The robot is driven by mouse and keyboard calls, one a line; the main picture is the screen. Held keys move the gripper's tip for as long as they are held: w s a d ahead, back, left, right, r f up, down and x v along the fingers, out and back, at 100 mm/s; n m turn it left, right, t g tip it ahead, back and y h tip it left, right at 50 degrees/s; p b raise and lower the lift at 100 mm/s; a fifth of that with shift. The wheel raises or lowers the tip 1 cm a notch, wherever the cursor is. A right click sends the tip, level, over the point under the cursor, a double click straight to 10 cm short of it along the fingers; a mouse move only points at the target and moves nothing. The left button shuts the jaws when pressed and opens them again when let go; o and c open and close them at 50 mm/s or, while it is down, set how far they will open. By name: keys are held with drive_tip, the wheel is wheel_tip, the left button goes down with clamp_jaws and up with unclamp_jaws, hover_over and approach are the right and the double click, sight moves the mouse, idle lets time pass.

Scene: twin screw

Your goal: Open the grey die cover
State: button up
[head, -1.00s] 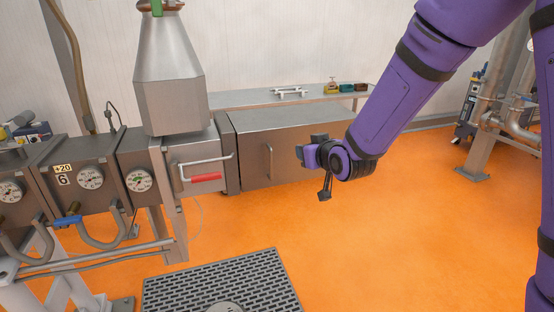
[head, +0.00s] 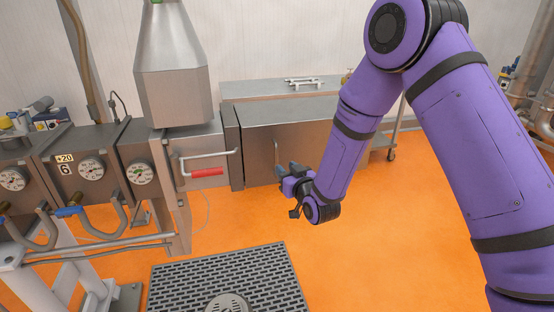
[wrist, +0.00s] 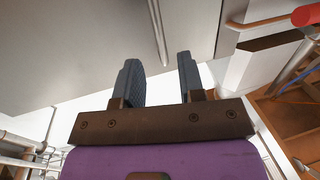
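The grey die cover (head: 258,142) is a large metal box front at the middle of the head view, and it looks shut. Its upright bar handle (head: 276,150) is on the front. My gripper (head: 282,170) is close to the cover's front, by the lower end of this handle. In the wrist view, the cover (wrist: 70,40) fills the top left and the handle (wrist: 157,30) lies beyond the fingertips, in line with the gap. My gripper (wrist: 160,75) is open and empty there, apart from the handle.
Left of the cover is a machine block with a red-gripped handle (head: 207,172) under a metal hopper (head: 170,80). Gauges and pipes are farther left. A drain grate (head: 230,285) lies on the orange floor.

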sight(277, 159)
drive_tip(key=x, duration=0.7)
drive_tip(key=shift+w, duration=0.15)
clamp_jaws()
